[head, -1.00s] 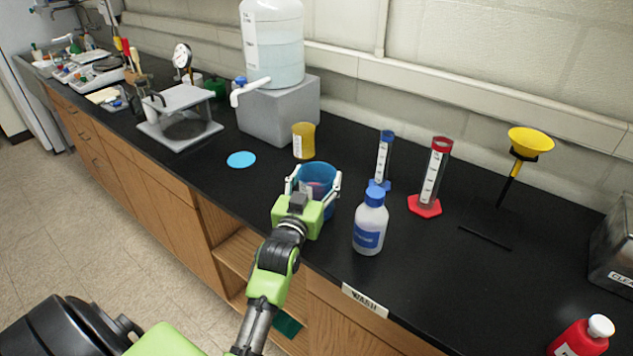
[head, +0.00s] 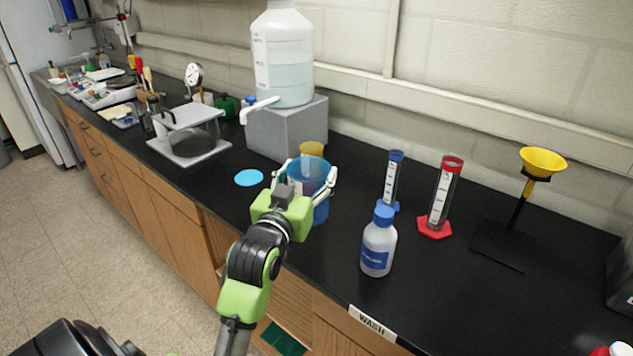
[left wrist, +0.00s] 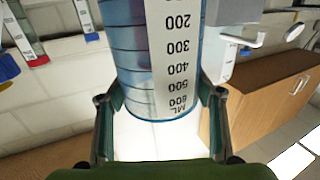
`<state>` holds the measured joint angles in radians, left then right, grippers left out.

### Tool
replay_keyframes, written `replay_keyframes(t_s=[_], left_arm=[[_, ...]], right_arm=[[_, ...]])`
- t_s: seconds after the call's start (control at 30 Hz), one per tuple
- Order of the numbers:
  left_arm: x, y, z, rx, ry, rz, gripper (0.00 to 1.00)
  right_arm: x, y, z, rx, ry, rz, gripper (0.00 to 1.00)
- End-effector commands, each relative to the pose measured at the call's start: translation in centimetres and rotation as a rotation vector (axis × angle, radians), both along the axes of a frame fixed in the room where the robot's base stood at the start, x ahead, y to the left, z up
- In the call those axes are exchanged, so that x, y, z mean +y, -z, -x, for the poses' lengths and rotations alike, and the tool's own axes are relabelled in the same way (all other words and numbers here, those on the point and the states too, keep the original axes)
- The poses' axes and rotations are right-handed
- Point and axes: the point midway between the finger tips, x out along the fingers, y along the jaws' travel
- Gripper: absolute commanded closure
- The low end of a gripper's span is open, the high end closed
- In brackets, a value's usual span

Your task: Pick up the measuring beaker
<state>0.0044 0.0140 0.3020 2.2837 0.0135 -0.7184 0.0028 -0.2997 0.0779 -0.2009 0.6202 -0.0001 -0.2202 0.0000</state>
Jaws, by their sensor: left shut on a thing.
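The measuring beaker (head: 311,206) is a blue-tinted clear vessel, seen over the counter in the head view. My left gripper (head: 307,176) is shut around its sides, one finger on each side, and it appears held upright a little above the counter. In the left wrist view the beaker (left wrist: 158,60) fills the middle, with a white millilitre scale reading upside down, and the fingers press on both sides near its rim. My right gripper is not in view.
A grey block (head: 287,129) carries a large jug (head: 282,60). A blue disc (head: 249,178) lies left on the counter.

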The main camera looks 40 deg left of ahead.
Motion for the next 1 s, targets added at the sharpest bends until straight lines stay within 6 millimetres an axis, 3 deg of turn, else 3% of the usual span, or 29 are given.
replay_keyframes(t_s=[0.5, 0.6, 1.0], left_arm=[[0.8, -2.9, 6.5, 0.0, 0.0, -0.002, 0.8], [0.8, -3.3, 6.8, 0.004, 0.001, 0.0, 0.8], [1.0, -3.7, 8.0, 0.001, 0.0, -0.001, 0.8]], right_arm=[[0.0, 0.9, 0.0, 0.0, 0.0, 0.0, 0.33], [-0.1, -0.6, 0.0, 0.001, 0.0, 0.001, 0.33], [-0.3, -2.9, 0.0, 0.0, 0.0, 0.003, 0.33]])
